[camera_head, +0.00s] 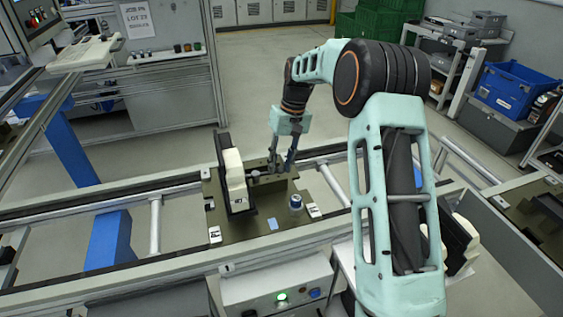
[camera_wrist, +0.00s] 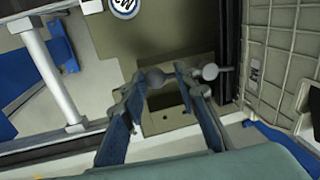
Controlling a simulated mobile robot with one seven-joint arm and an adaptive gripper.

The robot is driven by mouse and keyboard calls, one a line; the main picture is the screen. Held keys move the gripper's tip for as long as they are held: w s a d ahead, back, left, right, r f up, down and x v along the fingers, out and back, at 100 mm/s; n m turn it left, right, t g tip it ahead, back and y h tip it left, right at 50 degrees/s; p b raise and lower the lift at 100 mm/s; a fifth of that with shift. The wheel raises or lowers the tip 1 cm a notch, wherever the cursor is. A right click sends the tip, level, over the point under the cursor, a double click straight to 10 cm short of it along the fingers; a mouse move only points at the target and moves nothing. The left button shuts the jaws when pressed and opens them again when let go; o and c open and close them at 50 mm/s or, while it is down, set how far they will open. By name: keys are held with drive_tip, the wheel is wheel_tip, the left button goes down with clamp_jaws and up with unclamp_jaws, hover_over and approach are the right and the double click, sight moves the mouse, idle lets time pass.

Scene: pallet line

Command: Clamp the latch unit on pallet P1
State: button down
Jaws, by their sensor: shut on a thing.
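The olive pallet (camera_head: 247,228) sits on the conveyor. An upright cream-and-black unit (camera_head: 234,180), seemingly the latch unit, stands on its left half; its ribbed cream face (camera_wrist: 274,60) fills the right of the wrist view. My gripper (camera_head: 281,172) points down at the pallet's back part, right of the unit. In the wrist view my gripper (camera_wrist: 160,76) is closed around a grey round-ended knob (camera_wrist: 156,77), apparently a clamp handle. A second grey round tip (camera_wrist: 210,72) on a rod lies just outside the right finger, towards the unit. Whether it touches the unit cannot be told.
A small blue-and-white round item (camera_head: 296,202) stands on the pallet's right part; a blue square (camera_head: 273,224) marks its front. Conveyor rails run along both sides. A control box (camera_head: 280,296) with a lit green button is in front. Another pallet (camera_head: 543,208) is at right.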

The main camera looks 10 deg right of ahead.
drive_tip(key=shift+a+f+n+g, duration=0.3)
drive_tip(key=shift+a+f+n, duration=0.05)
drive_tip(key=shift+a+n, duration=0.35)
drive_tip(key=c, duration=1.9)
unclamp_jaws()
drive_tip(key=shift+c, duration=0.2)
drive_tip(key=o, duration=0.7)
drive_tip(key=shift+w+a, duration=0.1)
drive_tip(key=shift+a, duration=0.05)
drive_tip(key=shift+d+r, duration=0.1)
drive_tip(key=shift+d, duration=0.1)
drive_tip(key=shift+w+d, duration=0.1)
drive_tip(key=shift+r, duration=0.2)
drive_tip(key=v, duration=1.1)
drive_tip(key=shift+r, duration=0.3)
